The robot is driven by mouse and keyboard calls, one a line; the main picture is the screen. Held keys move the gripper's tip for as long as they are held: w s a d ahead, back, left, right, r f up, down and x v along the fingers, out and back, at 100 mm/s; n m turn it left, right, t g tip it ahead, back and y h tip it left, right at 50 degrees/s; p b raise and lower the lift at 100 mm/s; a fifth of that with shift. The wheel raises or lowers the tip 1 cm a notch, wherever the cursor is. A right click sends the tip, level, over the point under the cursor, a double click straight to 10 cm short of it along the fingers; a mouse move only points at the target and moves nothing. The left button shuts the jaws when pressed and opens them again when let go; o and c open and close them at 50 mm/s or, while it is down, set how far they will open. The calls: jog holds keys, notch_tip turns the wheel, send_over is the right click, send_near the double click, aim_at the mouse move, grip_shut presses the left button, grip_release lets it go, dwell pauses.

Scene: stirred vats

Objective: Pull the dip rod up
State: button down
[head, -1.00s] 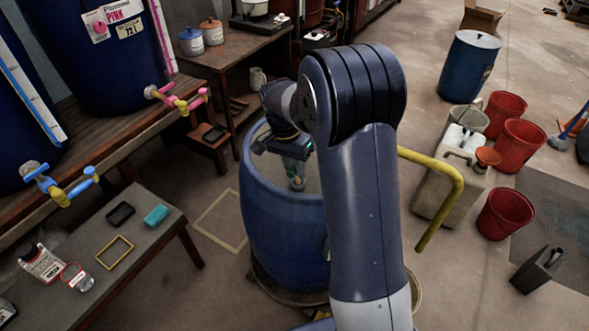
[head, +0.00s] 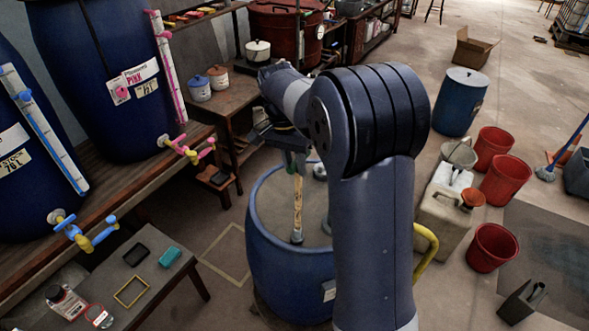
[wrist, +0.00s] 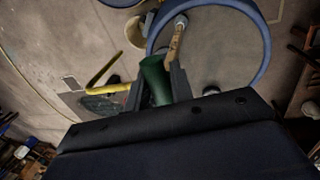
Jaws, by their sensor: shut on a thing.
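The dip rod (head: 298,205) is a pale wooden, marked stick standing roughly upright over the open blue vat (head: 290,278). Its lower end meets the grey surface inside the vat. My gripper (head: 293,152) is above the vat, shut on the rod's upper end. In the wrist view, a green handle (wrist: 154,82) sits between the dark fingers of my gripper (wrist: 158,88). The pale rod (wrist: 175,44) runs from there down to a whitish ring at the surface, inside the vat's blue rim (wrist: 266,50).
A bench (head: 200,285) with small items stands at left, below blue drums (head: 88,75) with coloured taps. A yellow bent pipe (head: 433,255) shows right of the vat. Red buckets (head: 506,180) and a canister (head: 440,220) stand further right. Open floor lies beyond.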

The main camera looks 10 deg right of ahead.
jog(key=shift+d+r+p, duration=0.1)
jog(key=shift+r+p, duration=0.5)
jog(key=shift+r, duration=0.85)
jog(key=c, duration=1.5)
grip_release()
jog(key=shift+s, duration=0.1)
jog(key=shift+o, duration=0.9)
notch_tip(320, 180, up, 10)
jog(key=w+a+b, duration=0.1)
jog(key=shift+w+a+r, duration=0.25)
jog(key=shift+w+a, duration=0.05)
jog(key=f, duration=0.3)
jog(key=s+d+f, duration=0.1)
jog(key=f, duration=0.3)
jog(key=f+p, duration=0.1)
jog(key=f, duration=0.3)
jog(key=shift+s+d, duration=0.25)
jog(key=shift+s, duration=0.05)
jog(key=shift+f+b, duration=0.3)
jog(key=shift+b, duration=0.05)
